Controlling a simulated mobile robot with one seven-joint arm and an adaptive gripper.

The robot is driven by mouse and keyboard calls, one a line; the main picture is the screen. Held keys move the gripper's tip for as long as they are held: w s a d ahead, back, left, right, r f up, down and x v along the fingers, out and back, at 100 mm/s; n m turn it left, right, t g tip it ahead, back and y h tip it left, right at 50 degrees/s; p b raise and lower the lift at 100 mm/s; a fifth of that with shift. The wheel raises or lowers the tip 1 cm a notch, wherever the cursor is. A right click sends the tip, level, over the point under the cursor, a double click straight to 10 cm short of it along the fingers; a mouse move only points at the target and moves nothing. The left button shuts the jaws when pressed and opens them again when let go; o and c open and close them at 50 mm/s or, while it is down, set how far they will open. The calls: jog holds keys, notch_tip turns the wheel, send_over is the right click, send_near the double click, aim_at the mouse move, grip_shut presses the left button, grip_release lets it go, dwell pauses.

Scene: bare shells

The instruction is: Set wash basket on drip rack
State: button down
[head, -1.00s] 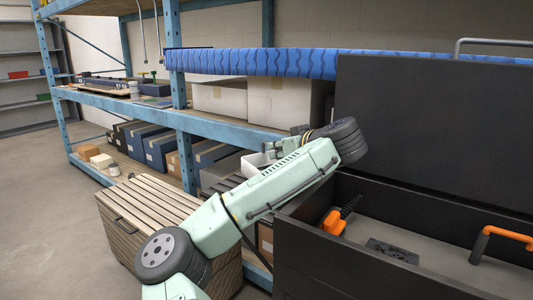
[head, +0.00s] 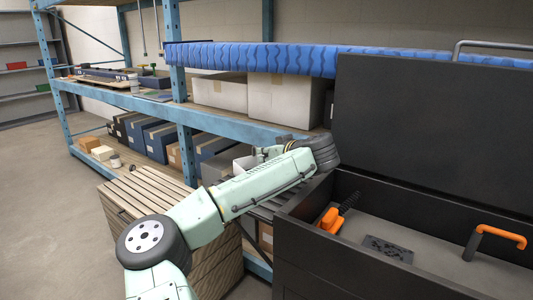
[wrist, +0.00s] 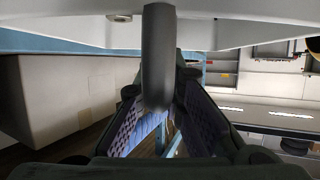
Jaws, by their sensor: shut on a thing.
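A white basket-like thing (head: 243,164), likely the wash basket, shows only in part behind my arm in the head view. In the wrist view its pale wall (wrist: 60,40) crosses the top, and a thick grey handle (wrist: 157,55) reaches down between my fingers. My gripper (wrist: 155,115) is shut on this handle. In the head view my gripper (head: 264,154) is small and partly hidden by my wrist. A dark slatted rack (head: 262,212), likely the drip rack, lies below my forearm, and my arm covers much of it.
A wooden slatted crate (head: 135,190) stands at front left. A black open toolbox (head: 370,285) with orange-handled tools is close on the right. A blue shelf unit (head: 130,103) holds cartons (head: 220,92) and a blue mattress (head: 250,58). Floor at left is clear.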

jog(key=c, duration=1.7)
grip_release()
jog(key=b+v, duration=0.4)
jog(key=v, duration=0.8)
jog(key=shift+r, duration=0.1)
